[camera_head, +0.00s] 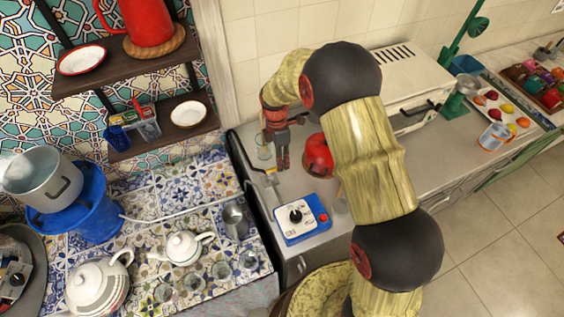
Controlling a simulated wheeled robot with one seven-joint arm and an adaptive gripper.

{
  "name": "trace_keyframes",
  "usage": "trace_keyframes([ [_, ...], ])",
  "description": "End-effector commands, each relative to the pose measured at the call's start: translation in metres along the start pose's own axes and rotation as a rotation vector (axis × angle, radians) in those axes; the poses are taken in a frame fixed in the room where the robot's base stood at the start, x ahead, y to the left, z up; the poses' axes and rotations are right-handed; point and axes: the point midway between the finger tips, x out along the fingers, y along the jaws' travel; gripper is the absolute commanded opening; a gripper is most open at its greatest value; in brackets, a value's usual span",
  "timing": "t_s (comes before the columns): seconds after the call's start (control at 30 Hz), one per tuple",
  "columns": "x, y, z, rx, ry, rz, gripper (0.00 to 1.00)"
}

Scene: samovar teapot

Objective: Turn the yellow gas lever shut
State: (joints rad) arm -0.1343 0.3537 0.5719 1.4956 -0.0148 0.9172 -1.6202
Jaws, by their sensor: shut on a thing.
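The small yellow gas lever (271,170) shows at the left edge of the grey counter, beside a short pale fitting. My gripper (282,163) reaches down from above, with its dark fingers close together at the lever. The fingers are shut on the lever, and they hide part of it. The exact contact is too small to make out.
A red rounded object (318,157) stands just right of my gripper, partly behind my arm. A glass (263,147) stands close on its left. A blue-and-white box with a black knob (301,219) lies in front. White teapots (183,247) stand on the tiled surface.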

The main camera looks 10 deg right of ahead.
Motion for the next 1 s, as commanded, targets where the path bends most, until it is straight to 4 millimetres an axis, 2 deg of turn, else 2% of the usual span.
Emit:
trace_keyframes([
  [0.53,-0.0016,0.0027,-0.0003,-0.023,-0.005,0.005,0.00],
  [0.57,-0.0016,0.0027,-0.0002,-0.023,-0.005,0.005,0.14],
  [0.6,-0.0016,0.0027,-0.0002,-0.022,-0.005,0.005,0.16],
  [0.87,-0.0008,0.0019,-0.0002,-0.021,-0.004,0.002,0.30],
  [1.0,-0.0006,0.0016,-0.0002,-0.021,-0.004,0.002,0.30],
])
